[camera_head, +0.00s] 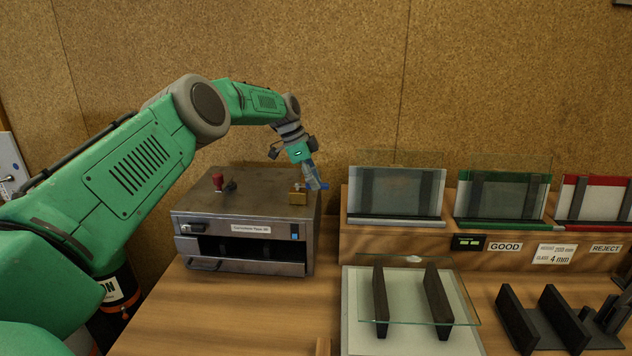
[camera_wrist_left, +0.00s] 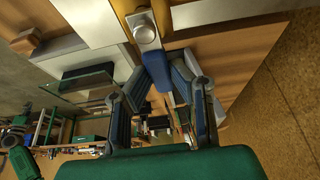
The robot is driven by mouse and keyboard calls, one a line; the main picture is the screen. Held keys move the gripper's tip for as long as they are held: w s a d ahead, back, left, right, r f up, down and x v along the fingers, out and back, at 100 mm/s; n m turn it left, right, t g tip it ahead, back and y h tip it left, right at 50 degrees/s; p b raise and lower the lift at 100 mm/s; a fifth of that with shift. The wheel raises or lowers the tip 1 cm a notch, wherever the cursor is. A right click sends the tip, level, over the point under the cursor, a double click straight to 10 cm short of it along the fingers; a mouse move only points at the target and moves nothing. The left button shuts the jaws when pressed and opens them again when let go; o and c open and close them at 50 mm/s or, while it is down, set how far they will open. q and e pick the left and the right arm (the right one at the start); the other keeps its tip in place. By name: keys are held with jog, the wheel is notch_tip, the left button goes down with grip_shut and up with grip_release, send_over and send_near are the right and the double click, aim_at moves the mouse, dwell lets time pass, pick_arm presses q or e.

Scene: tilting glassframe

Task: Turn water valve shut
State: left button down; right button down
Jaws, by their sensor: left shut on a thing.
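The water valve has a brass body (camera_head: 299,197) on the right part of the top of a grey metal machine, with a blue handle. My left gripper (camera_head: 313,179) reaches down to it from above and is shut on the blue handle. In the left wrist view the blue handle (camera_wrist_left: 157,67) lies between the two fingers, and a round silver fitting (camera_wrist_left: 143,26) is just beyond it. The fingers partly hide the handle in the head view, so its exact turn is hard to tell. My right gripper is not in view.
The machine (camera_head: 245,259) has an open front slot, and a red knob (camera_head: 218,182) on its top left. To the right, framed glass panes stand on a wooden shelf (camera_head: 400,242). A glass sheet (camera_head: 412,292) rests on dark supports in front. A cork wall (camera_head: 360,80) stands behind.

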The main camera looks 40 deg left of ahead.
pick_arm(q)
jog(key=shift+f, duration=0.15)
dwell(0.3)
jog(key=c, duration=1.4)
grip_release()
jog(key=shift+c, duration=0.2)
jog(key=shift+w+a+f, duration=0.1)
jog(key=shift+w+a, duration=0.05)
jog(key=shift+w, duration=0.05)
jog(key=v, duration=1.1)
jog(key=shift+w+a+r, duration=0.2)
jog(key=shift+a+r, duration=0.1)
jog(key=shift+r, duration=0.05)
